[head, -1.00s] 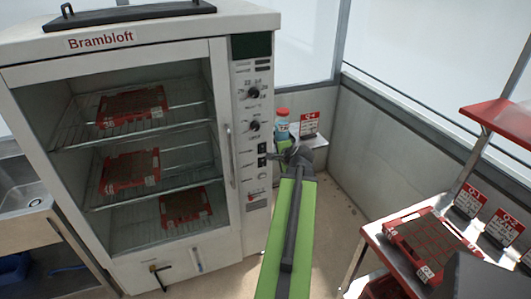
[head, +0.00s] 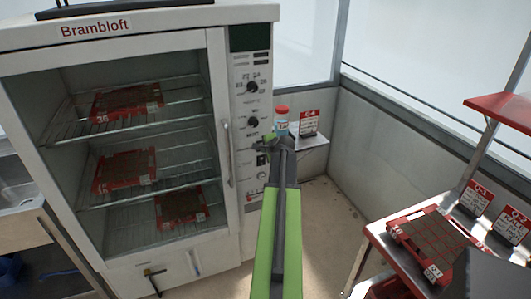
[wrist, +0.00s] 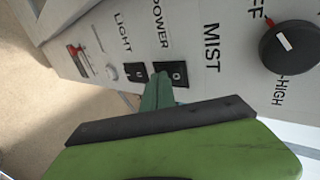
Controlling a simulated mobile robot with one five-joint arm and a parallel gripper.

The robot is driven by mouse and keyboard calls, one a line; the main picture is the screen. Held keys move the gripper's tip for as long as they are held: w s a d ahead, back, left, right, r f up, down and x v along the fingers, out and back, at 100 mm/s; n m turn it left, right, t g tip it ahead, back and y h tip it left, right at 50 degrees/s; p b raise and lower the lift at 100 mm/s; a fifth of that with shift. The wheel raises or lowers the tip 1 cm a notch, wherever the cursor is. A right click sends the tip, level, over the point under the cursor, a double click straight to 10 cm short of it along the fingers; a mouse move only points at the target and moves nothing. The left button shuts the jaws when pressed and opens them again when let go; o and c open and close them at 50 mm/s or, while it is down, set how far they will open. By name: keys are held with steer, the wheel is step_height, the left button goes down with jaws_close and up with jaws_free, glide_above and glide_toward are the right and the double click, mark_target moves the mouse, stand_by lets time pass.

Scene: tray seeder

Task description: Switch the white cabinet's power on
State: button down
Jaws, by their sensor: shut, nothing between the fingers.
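The white cabinet (head: 130,48) stands at left in the head view, with a tall control panel (head: 246,110) on its right side. In the wrist view, the black power switch (wrist: 172,74) sits under the word POWER, beside the light switch (wrist: 135,72). My gripper (head: 262,146) is shut and empty in front of the panel. Its green fingertips (wrist: 160,88) are right at the power switch's near edge; I cannot tell whether they touch it. The gripper covers the power switch in the head view. The panel's display (head: 250,38) is dark.
The mist knob (wrist: 288,46) is to the right in the wrist view. A red-capped bottle (head: 281,120) and a red-white sign (head: 309,123) stand on a small shelf behind my arm. A rack with a red tray (head: 415,228) is at right.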

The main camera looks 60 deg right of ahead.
steer(key=shift+w+f+b, duration=0.2)
steer(key=shift+f+b, duration=0.05)
steer(key=shift+b, duration=0.25)
